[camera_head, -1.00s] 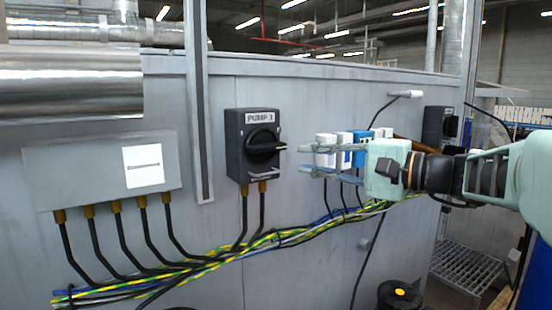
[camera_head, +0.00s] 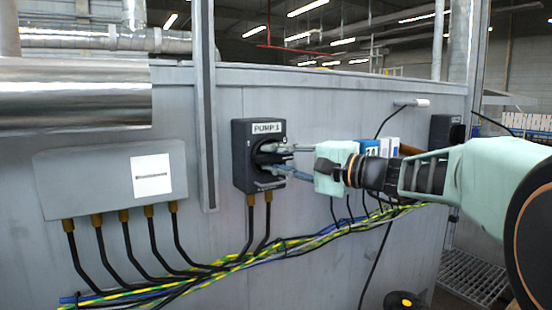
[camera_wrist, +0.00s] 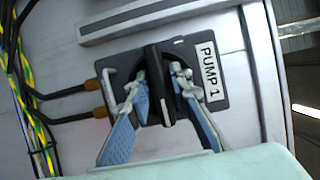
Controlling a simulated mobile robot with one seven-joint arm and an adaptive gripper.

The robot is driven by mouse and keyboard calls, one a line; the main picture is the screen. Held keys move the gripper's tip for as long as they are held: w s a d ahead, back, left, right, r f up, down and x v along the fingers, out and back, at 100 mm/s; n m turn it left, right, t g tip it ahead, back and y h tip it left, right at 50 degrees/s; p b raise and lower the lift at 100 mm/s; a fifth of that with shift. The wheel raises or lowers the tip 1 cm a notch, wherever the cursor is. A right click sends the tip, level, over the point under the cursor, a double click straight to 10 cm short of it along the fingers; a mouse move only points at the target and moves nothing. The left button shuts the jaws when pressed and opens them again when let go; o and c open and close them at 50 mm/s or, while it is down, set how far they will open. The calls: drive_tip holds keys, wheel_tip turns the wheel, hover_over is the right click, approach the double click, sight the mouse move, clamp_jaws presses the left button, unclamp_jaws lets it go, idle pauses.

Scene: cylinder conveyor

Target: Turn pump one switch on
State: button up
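The pump one switch (camera_head: 256,130) is a dark box with a black rotary knob and a "PUMP 1" label, mounted on the grey wall panel. My gripper (camera_head: 277,157) reaches it from the right, with its fingers at the knob. In the wrist view the black knob handle (camera_wrist: 158,85) stands between the two fingers of my gripper (camera_wrist: 158,88). The fingers are spread on either side of the handle, close to it; a narrow gap seems to show on both sides. The label also shows in the wrist view (camera_wrist: 207,70). In the head view the fingers partly hide the knob.
A grey junction box (camera_head: 110,178) with a white label is on the left of the panel. Yellow-green and blue cables (camera_head: 240,258) run below the switch. Blue and white modules (camera_head: 372,149) sit behind my gripper. Another dark switch box (camera_head: 440,130) is farther right.

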drive_tip(key=shift+c, duration=0.3)
clamp_jaws()
drive_tip(key=shift+b, duration=0.3)
drive_tip(key=n+h+b, duration=0.1)
drive_tip(key=n+b, duration=0.1)
drive_tip(key=shift+f+n+b, duration=0.15)
drive_tip(key=shift+n+b, duration=0.15)
drive_tip(key=n+h+b, duration=0.2)
drive_tip(key=n+b, duration=0.1)
drive_tip(key=shift+n, duration=0.3)
drive_tip(key=n+h+b, duration=0.2)
drive_tip(key=n+b, duration=0.1)
drive_tip(key=shift+n, duration=0.4)
drive_tip(key=n+t+h+b, duration=0.1)
drive_tip(key=n+h+b, duration=0.1)
drive_tip(key=n, duration=0.1)
drive_tip(key=shift+n+h, duration=0.3)
